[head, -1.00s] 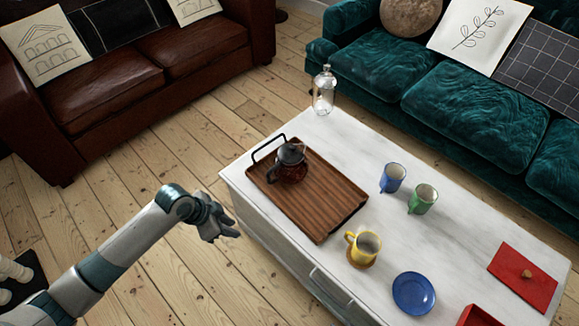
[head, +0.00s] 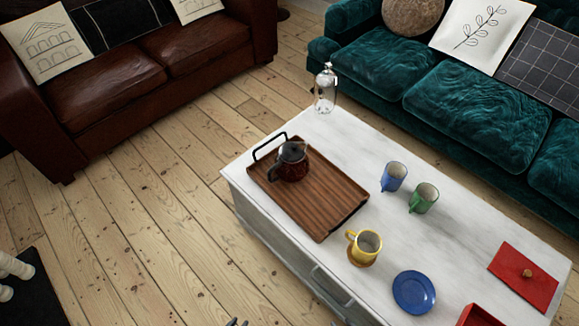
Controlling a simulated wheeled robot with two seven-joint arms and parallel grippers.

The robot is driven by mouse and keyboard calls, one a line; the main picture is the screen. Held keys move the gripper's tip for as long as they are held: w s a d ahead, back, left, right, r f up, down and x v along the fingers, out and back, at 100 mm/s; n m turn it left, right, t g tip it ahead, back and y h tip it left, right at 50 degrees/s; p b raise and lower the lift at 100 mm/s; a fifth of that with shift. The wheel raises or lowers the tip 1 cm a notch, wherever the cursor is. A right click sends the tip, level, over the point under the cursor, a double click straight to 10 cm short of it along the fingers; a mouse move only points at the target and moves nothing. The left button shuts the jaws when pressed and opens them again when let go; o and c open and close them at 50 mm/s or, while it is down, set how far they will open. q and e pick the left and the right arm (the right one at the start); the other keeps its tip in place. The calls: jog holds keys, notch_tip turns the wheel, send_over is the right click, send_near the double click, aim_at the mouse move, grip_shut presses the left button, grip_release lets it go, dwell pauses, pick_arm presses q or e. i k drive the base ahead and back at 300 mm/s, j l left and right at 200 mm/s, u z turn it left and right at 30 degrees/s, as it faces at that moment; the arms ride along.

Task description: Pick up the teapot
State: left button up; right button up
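The dark teapot (head: 291,163), with a reddish-brown body and a dark lid, stands upright on the brown wooden tray (head: 325,207), near the tray's far left end. Nothing touches it except the tray. Only the tips of my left gripper (head: 237,322) show at the bottom edge, well below the teapot in the picture. A sliver of my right gripper (head: 340,323) shows further right on the same edge. Too little of either gripper is in view to tell open from shut.
The tray lies on a white table (head: 322,138) and has black handles. A glass bottle (head: 325,88), blue mug (head: 393,177), green mug (head: 423,198), yellow mug (head: 364,246), blue plate (head: 413,292) and red lid (head: 524,277) are there too. Bare floor (head: 150,230) lies left.

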aim_at(288, 172)
jog(key=k, duration=1.25)
jog(key=z, duration=2.7)
jog(key=k+j, duration=0.2)
jog(key=j, duration=0.45)
jog(key=k+j, duration=0.15)
jog(key=j, duration=0.5)
jog(key=k+j, duration=0.2)
jog(key=j, duration=0.45)
jog(key=k+j, duration=0.2)
jog(key=j, duration=0.45)
jog(key=k+j, duration=0.15)
jog(key=j, duration=0.5)
jog(key=k+j, duration=0.2)
jog(key=j, duration=0.45)
jog(key=k+j, duration=0.15)
jog(key=j, duration=0.5)
jog(key=k+j, duration=0.2)
jog(key=j, duration=0.45)
